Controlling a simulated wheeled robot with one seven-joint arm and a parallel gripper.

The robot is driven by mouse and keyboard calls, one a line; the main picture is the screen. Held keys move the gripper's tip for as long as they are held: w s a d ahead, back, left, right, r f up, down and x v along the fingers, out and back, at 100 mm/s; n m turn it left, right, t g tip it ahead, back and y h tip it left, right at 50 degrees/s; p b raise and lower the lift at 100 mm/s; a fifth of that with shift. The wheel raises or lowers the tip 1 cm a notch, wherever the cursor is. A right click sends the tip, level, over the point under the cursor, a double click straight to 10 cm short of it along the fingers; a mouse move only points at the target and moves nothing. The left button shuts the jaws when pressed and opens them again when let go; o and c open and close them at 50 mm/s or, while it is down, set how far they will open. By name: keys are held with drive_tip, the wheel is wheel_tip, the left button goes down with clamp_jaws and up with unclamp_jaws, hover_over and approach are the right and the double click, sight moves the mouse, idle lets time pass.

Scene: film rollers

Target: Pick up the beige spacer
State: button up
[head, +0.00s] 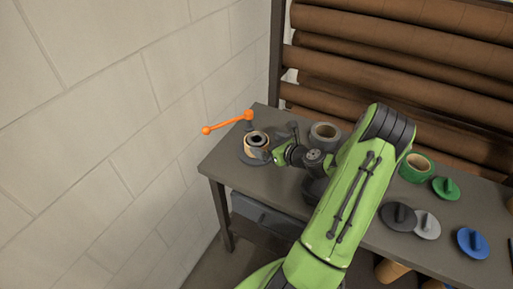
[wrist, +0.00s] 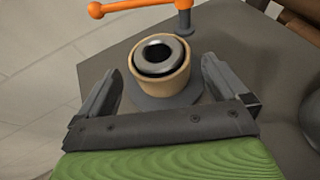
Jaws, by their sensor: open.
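The beige spacer (wrist: 162,90) is a short, thick ring that sits upright around a dark metal spindle (wrist: 157,48) on a grey round base (wrist: 166,103). In the head view the beige spacer (head: 256,154) is near the table's left end, just left of my gripper (head: 279,155). In the wrist view my gripper (wrist: 163,64) is open and empty. Its two fingers appear on either side of the beige spacer, with a gap visible on each side. I cannot tell how far the fingertips are from it in depth.
An orange crank handle (head: 229,122) rises just behind the spindle. Brown rollers (head: 365,60) stand behind, and a wall is at left.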

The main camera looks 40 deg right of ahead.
sight(253, 138)
drive_tip(key=x, duration=0.6)
drive_tip(key=shift+w+a+r+b, duration=0.1)
drive_tip(key=shift+b, duration=0.3)
drive_tip(key=c, duration=0.8)
wheel_tip(253, 138, up, 10)
drive_tip(key=p, duration=0.3)
